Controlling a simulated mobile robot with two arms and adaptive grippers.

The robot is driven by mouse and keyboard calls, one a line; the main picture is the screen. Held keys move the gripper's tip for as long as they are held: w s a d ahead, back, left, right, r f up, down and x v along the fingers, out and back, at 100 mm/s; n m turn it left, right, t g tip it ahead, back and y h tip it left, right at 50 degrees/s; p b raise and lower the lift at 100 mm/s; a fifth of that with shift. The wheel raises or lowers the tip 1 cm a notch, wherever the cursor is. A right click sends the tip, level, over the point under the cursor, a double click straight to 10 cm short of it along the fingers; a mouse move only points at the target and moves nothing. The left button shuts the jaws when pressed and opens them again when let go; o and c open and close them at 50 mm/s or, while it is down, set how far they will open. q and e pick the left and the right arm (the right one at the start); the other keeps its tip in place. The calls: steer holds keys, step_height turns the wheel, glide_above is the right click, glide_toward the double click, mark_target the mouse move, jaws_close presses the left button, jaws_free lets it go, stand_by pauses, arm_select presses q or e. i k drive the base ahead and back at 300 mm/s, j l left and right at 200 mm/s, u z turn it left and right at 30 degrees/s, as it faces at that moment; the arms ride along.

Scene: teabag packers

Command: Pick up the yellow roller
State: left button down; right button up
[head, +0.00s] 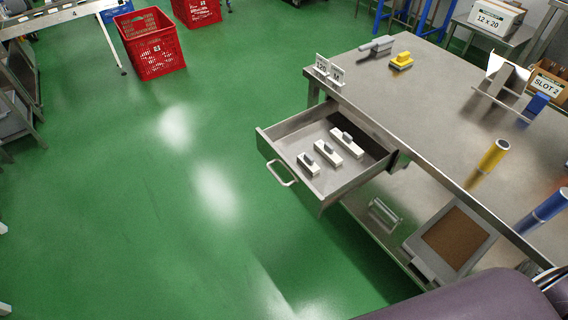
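The yellow roller (492,157) is a short yellow cylinder with a grey top end. It appears to stand upright on the grey metal table (420,120), near the table's front edge at the right of the head view. A faint yellow reflection shows on the metal below it. Nothing touches it. Neither of my grippers is in view. A dark, rounded part that looks like my own arm shows at the bottom right.
A blue roller (543,210) stands nearer me. An open drawer (285,150) holding several small blocks juts out from the table. A framed brown panel (487,248) lies below the table. A yellow-topped block (402,61) sits farther back.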

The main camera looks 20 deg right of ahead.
mark_target(495, 154)
steer(key=z, duration=1.95)
steer(key=i+j, duration=0.15)
steer(key=j, duration=0.2)
steer(key=i+j, duration=0.1)
steer(key=j, duration=0.25)
steer(key=i+j, duration=0.15)
steer(key=j, duration=0.25)
